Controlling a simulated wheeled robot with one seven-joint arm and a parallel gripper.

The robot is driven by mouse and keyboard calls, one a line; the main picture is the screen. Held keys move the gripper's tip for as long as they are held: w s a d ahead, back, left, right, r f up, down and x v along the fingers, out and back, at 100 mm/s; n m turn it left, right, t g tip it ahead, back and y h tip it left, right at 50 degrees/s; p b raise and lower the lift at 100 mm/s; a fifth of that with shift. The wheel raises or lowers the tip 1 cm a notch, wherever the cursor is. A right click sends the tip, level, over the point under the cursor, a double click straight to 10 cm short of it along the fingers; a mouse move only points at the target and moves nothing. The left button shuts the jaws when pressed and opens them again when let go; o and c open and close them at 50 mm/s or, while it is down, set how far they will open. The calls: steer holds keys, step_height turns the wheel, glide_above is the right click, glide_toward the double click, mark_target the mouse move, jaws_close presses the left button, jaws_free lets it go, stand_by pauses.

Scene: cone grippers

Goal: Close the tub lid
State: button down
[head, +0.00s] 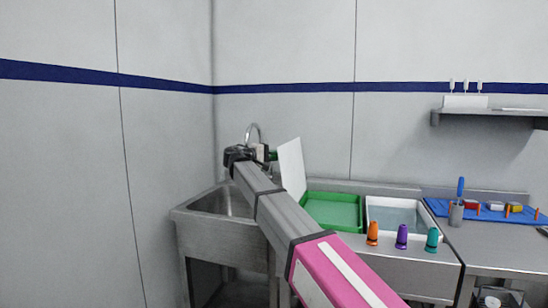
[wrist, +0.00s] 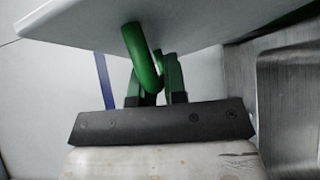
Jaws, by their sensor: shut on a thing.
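The tub lid (head: 291,168) is a white panel, tilted up steeply at the left side of a green tub (head: 333,212). In the wrist view the lid (wrist: 215,18) fills the top of the picture, and a green loop handle (wrist: 139,52) stands out from it. My gripper (head: 271,155) is at the lid's left face. In the wrist view my gripper (wrist: 155,68) is shut on the handle, with green fingers on either side of it. The exact contact is partly hidden by the loop.
A steel sink (head: 200,214) with a tap (head: 253,132) lies left of the tub. A white basin (head: 368,210) stands right of it. Orange (head: 372,232), purple (head: 402,237) and teal (head: 432,240) cones stand along the front edge. A shelf (head: 490,114) is on the wall.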

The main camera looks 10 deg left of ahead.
steer(key=s+d+f+m+g+y, duration=0.2)
steer(key=d+m+y, duration=0.35)
steer(key=d, duration=1.35)
steer(key=d+f+m+y, duration=0.1)
steer(key=d+f+y, duration=0.3)
steer(key=d+f, duration=0.2)
steer(key=d+f+m+y, duration=0.2)
steer(key=d+f+y, duration=0.2)
steer(key=f, duration=0.7)
steer(key=shift+s+d+g, duration=0.25)
steer(key=shift+d+g, duration=0.05)
steer(key=shift+d, duration=0.7)
steer(key=shift+f+m, duration=0.1)
steer(key=shift+m, duration=0.15)
steer(key=c, duration=1.2)
jaws_free()
steer(key=shift+o, duration=0.2)
